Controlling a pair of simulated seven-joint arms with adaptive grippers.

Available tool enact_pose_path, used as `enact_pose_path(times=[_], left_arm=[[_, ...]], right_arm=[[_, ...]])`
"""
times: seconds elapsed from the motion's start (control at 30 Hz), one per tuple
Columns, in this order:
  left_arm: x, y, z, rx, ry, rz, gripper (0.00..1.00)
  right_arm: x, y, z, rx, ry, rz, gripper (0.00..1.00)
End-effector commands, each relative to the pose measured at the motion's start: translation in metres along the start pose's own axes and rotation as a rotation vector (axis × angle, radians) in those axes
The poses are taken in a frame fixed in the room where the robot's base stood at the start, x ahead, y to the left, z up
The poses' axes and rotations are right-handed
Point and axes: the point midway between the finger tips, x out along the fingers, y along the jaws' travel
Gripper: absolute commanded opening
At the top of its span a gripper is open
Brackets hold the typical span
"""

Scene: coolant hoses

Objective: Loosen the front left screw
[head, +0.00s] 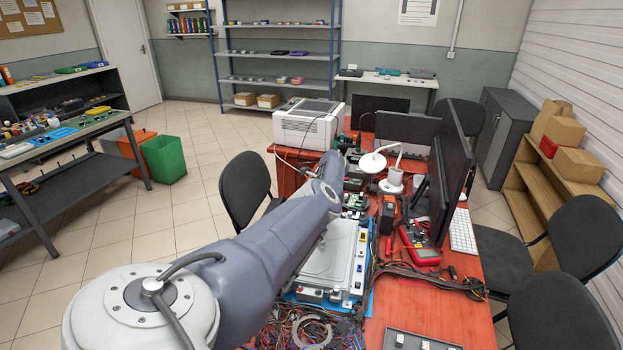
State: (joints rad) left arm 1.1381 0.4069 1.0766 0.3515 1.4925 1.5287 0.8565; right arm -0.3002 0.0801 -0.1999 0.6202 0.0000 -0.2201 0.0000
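A pale grey and white unit (348,247) with a recessed top and blue edges lies on the red table. Small dark, yellow and blue parts line its right side and front edge. I cannot make out the front left screw; that area is partly behind my grey-blue arm. My arm comes in from the lower left and reaches across the table's left part toward the printer. I cannot see a gripper at its far end, and my other gripper does not show.
The red table (402,308) holds tangled cables (305,328), a red multimeter (420,246), a white lamp (393,180), monitors (452,175) and a keyboard (462,231). A white printer (308,124) stands at the back. Black chairs (244,189) flank the table.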

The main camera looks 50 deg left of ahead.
Motion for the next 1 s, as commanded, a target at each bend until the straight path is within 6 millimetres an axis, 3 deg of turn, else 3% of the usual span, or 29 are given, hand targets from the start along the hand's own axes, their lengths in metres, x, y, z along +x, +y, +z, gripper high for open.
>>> enact_pose_path(times=[0.77, 1.0], left_arm=[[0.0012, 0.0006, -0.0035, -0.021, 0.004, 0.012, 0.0], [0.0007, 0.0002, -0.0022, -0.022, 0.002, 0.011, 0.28]], right_arm=[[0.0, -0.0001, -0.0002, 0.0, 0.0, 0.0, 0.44], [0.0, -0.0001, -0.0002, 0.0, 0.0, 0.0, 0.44]])
